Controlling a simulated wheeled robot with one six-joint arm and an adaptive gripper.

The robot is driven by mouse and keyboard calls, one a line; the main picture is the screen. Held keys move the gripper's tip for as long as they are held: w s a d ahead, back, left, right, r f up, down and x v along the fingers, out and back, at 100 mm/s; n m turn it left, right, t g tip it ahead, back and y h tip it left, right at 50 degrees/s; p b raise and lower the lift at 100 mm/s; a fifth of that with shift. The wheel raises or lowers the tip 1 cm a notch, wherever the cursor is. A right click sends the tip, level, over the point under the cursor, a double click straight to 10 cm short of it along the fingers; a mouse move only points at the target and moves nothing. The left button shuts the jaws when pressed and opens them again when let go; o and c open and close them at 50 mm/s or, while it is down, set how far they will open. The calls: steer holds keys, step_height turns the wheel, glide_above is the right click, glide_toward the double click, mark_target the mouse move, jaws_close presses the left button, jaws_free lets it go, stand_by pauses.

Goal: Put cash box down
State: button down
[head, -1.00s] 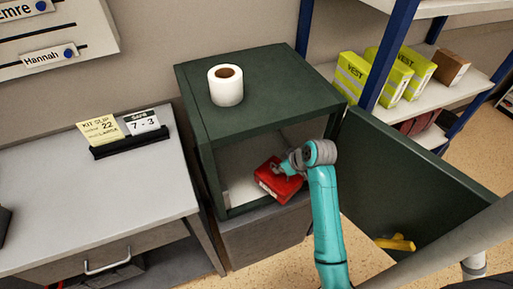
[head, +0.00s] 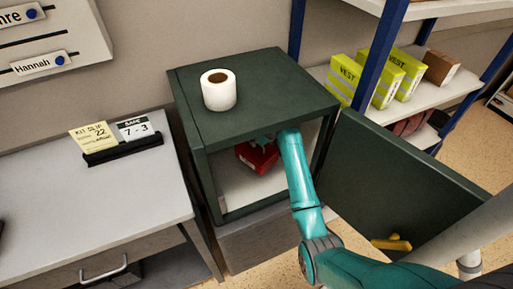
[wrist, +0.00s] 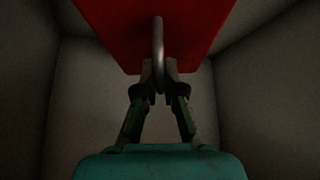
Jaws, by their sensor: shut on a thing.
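The red cash box (head: 252,158) is inside the dark green open safe (head: 203,165), toward the back, partly hidden by my arm and the safe's top. In the wrist view the red box (wrist: 108,28) fills the upper middle, with a grey ring-shaped handle (wrist: 158,48) at its near face. My gripper (wrist: 159,70) is shut on that handle, its fingertips meeting around it. In the head view my gripper is mostly hidden under the safe's top. I cannot tell whether the box touches the safe floor.
The safe's door (head: 400,190) stands wide open to the right, with a yellow handle (head: 391,243). A white paper roll (head: 219,92) stands on the safe's top. A desk (head: 80,215) is at the left, a shelf with vest boxes (head: 385,78) at the right. The safe's front floor is clear.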

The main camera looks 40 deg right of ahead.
mark_target(256, 147)
steer(key=shift+f, duration=1.55)
steer(key=shift+f, duration=0.1)
steer(key=c, duration=1.3)
jaws_free()
steer(key=shift+f, duration=0.1)
